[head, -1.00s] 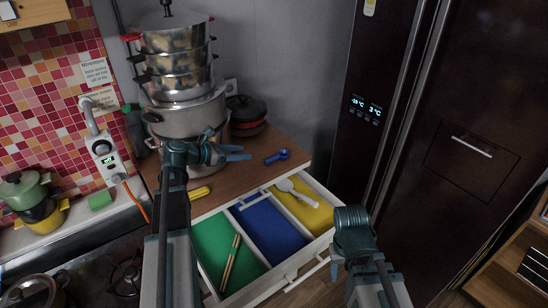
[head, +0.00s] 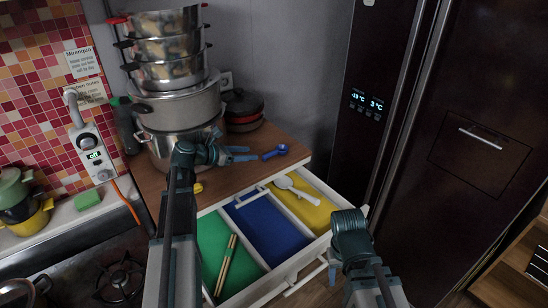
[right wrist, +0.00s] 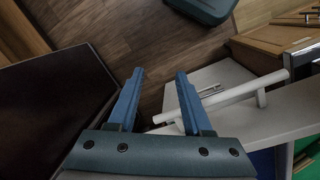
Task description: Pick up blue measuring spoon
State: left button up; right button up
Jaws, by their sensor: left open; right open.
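The blue measuring spoon (head: 275,151) lies on the brown wooden counter, near its right end, above the open drawer in the head view. My left gripper (head: 243,155) is open and empty, just left of the spoon and apart from it. Its fingers point right toward the spoon. My right gripper is low in front of the drawer in the head view, mostly hidden by its own wrist. In the right wrist view my right gripper (right wrist: 159,78) is open, with nothing held between its blue fingers.
The open drawer (head: 285,276) has green, blue and yellow compartments. Chopsticks (head: 226,265) lie in the green one, a white spoon (head: 297,191) in the yellow one. Stacked pots (head: 170,100) stand left on the counter. A white handle (right wrist: 235,95) is close to my right gripper.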

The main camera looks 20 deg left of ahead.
aim_at(271, 153)
pick_arm(q)
jog(key=shift+b+x, duration=0.6)
jog(key=shift+x, duration=1.7)
jog(key=b+x, duration=0.1)
jog(key=x, duration=0.4)
jog(key=shift+d+r+b, duration=0.1)
jog(key=shift+d+b, duration=0.2)
jog(key=shift+c, duration=0.3)
grip_shut()
